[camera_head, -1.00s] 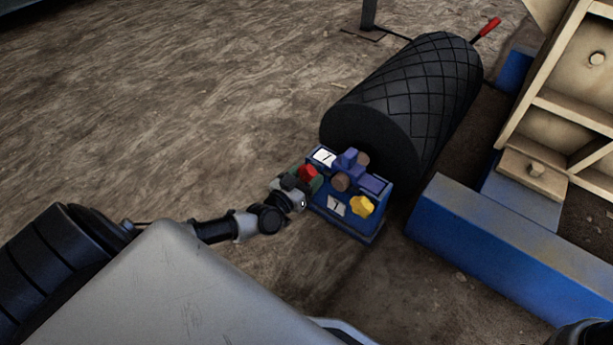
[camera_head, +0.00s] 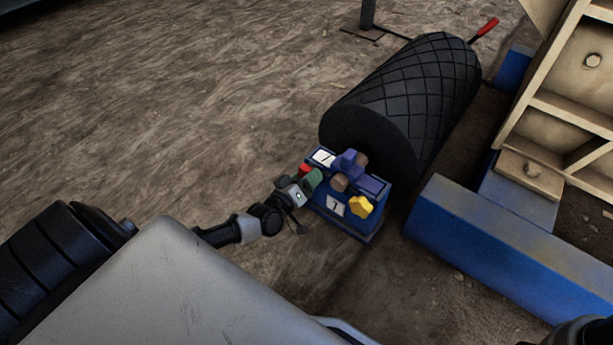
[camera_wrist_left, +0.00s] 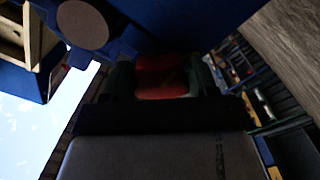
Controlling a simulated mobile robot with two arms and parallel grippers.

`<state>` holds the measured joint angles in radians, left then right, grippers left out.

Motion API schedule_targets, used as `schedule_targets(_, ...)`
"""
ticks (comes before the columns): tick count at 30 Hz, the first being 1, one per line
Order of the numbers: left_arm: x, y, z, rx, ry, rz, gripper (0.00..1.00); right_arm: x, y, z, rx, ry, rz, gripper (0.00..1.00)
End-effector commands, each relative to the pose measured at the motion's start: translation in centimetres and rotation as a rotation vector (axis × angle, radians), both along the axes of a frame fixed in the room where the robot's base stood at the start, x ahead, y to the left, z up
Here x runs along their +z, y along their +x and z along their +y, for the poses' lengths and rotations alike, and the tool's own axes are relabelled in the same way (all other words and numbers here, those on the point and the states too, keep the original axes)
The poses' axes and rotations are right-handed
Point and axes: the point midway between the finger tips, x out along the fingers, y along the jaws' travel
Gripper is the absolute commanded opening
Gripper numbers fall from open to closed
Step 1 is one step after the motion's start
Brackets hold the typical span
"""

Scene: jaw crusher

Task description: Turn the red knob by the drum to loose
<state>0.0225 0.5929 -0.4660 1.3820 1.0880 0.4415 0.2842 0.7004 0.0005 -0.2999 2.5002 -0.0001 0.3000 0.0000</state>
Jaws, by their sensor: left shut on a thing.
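The red knob (camera_head: 304,169) is on the left side of a small blue box (camera_head: 352,226) at the near end of the black drum (camera_head: 410,95). My left gripper (camera_head: 308,178) is shut on the knob and hides most of it in the head view. In the left wrist view the red knob (camera_wrist_left: 161,77) sits between the two dark green fingers of my left gripper (camera_wrist_left: 160,80). White labels with marks show on the box, but the knob's setting cannot be read. My right gripper does not show.
A yellow knob (camera_head: 360,206) is on the box's front right. A blue beam (camera_head: 510,245) and a pale ribbed frame (camera_head: 570,100) stand to the right. A red-handled lever (camera_head: 488,27) is beyond the drum. Bare brown ground (camera_head: 190,110) lies open to the left.

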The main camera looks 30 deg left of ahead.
Motion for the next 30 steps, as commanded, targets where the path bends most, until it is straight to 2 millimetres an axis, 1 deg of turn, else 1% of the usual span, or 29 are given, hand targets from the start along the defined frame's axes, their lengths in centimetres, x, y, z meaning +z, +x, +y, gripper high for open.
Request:
schedule_targets(18, 0.1, 0.0, -0.1, 0.001, -0.586, 0.047, 0.35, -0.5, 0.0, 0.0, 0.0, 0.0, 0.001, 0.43)
schedule_targets(30, 0.2, -0.1, -0.1, 0.002, -0.923, 0.074, 0.35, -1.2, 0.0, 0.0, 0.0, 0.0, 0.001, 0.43)
